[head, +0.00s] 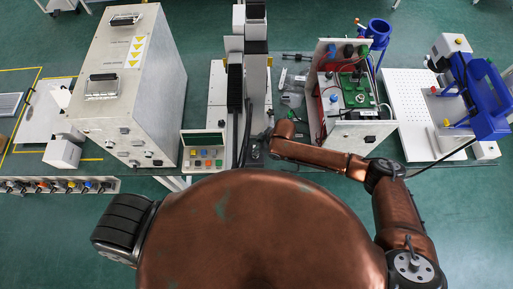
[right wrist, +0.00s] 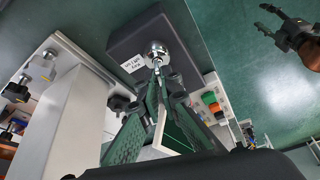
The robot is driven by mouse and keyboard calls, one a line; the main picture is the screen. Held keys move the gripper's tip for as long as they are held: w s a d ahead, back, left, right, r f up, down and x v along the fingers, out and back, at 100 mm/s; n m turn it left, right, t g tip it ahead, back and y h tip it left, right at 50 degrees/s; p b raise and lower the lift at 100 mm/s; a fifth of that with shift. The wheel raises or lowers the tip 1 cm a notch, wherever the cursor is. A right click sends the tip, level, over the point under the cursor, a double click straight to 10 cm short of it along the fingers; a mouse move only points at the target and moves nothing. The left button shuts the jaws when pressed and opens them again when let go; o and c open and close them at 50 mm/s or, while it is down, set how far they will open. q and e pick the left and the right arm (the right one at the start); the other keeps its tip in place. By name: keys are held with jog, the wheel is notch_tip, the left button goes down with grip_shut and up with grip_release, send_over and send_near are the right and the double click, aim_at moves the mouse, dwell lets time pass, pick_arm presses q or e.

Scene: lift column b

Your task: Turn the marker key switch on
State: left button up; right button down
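The marker key switch is, as far as I can tell, the round silver lock (right wrist: 155,50) on a dark box (right wrist: 136,43) in the right wrist view. The box bears a small white label, too small to read surely. A thin key-like piece juts from the lock toward my fingers. In the head view my right gripper (head: 256,149) hides the switch at the column's foot. My left gripper (right wrist: 268,21) shows open and empty, far from the switch.
A panel with coloured buttons (head: 206,157) stands just left of my right gripper. The upright lift column (head: 247,70) rises behind it. A large grey cabinet (head: 125,85) is to the left. An open box with wiring (head: 352,88) is to the right.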

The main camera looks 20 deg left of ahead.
jog(key=m+p, duration=0.1)
jog(key=m+t+p, duration=0.1)
jog(key=m+p, duration=0.2)
jog(key=shift+s+r+m+t+p, duration=0.2)
jog(key=shift+s+m+t+p, duration=0.1)
jog(key=shift+t, duration=0.1)
jog(key=shift+a+f+m+t+h+p, duration=0.1)
jog(key=shift+m+t+h+p, duration=0.25)
jog(key=shift+m+p, duration=0.5)
jog(key=shift+f+m+t+h+p, duration=0.1)
jog(key=shift+m+t+h+p, duration=0.3)
jog(key=shift+m, duration=0.65)
jog(key=shift+w, duration=0.1)
jog(key=c, duration=2.6)
grip_release()
jog(key=o, duration=0.4)
jog(key=shift+o, duration=0.2)
jog(key=shift+r, duration=0.15)
jog(key=v, duration=1.1)
jog(key=shift+d+r, duration=0.2)
jog(key=shift+r, duration=0.1)
